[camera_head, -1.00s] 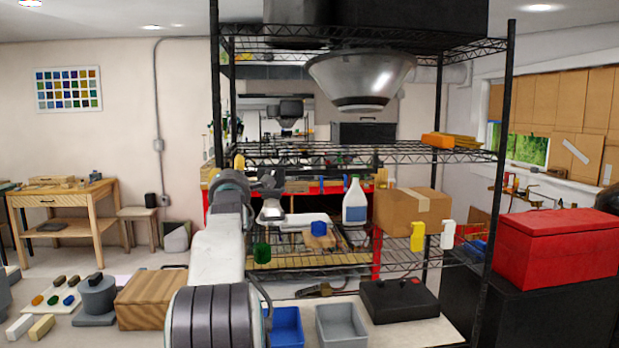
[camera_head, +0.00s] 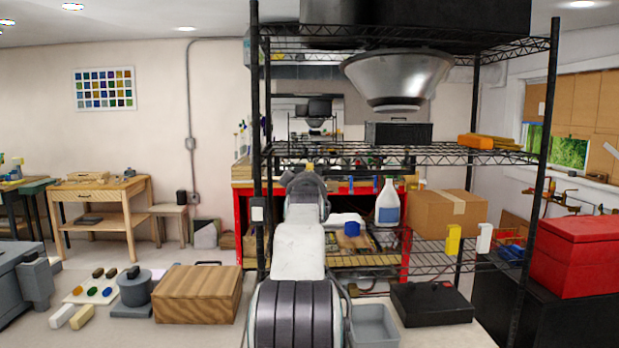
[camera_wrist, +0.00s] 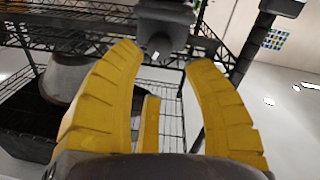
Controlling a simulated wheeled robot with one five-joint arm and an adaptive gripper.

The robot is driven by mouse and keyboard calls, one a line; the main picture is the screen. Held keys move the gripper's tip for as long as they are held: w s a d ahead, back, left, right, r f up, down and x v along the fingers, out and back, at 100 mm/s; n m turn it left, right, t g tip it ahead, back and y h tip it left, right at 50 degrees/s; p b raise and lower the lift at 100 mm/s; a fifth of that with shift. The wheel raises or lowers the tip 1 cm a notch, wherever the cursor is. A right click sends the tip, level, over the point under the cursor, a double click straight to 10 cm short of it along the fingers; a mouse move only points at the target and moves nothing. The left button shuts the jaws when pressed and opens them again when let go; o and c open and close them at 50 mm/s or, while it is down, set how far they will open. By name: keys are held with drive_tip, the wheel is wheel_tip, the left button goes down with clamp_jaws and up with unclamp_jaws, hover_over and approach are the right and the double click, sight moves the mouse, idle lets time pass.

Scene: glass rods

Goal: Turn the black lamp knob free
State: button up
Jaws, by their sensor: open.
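In the head view my gripper (camera_head: 310,170) is small and seen from behind, in front of the wire rack. My own arm hides what lies directly ahead of it, and no knob can be made out there.
A black wire rack (camera_head: 259,100) holds a large silver lamp shade (camera_head: 398,75), a white jug (camera_head: 388,205) and a cardboard box (camera_head: 447,212). A grey bin (camera_head: 374,326), a black case (camera_head: 432,303) and a wooden block (camera_head: 198,293) stand low in front.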

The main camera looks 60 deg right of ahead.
drive_tip(key=p+x, duration=0.7)
drive_tip(key=p, duration=0.1)
idle(0.5)
drive_tip(key=shift+w+d, duration=0.1)
drive_tip(key=shift+d, duration=0.05)
drive_tip(key=shift+c, duration=0.2)
clamp_jaws()
